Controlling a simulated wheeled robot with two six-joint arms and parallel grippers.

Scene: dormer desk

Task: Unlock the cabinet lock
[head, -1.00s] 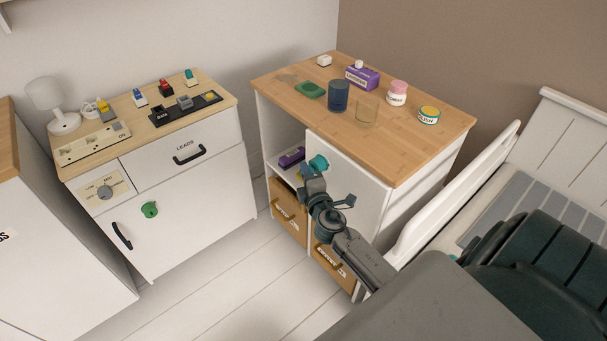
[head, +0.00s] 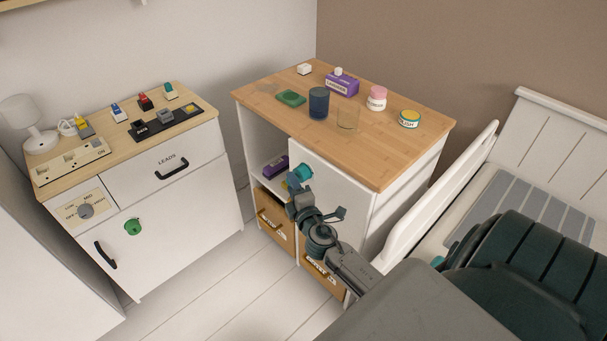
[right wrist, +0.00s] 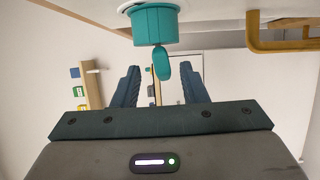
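A teal round lock (head: 303,173) sits on the white door of the right-hand cabinet, near the door's upper left edge. In the right wrist view the lock (right wrist: 155,25) is a teal cylinder with a rounded teal tab (right wrist: 160,63) sticking out of it. My right gripper (head: 297,188) is close in front of and just below the lock. Its two dark fingers (right wrist: 160,88) are apart, with the tab in line with the gap between them and no finger visibly touching it. A green round knob (head: 133,227) is on the left cabinet's door. My left gripper is not in view.
The right cabinet's wooden top (head: 400,150) holds a blue cup (head: 318,103), a clear glass (head: 348,117), jars and a purple box (head: 342,84). Wooden drawers (head: 275,222) are below its open shelf. A white bed rail (head: 440,195) stands close on the right.

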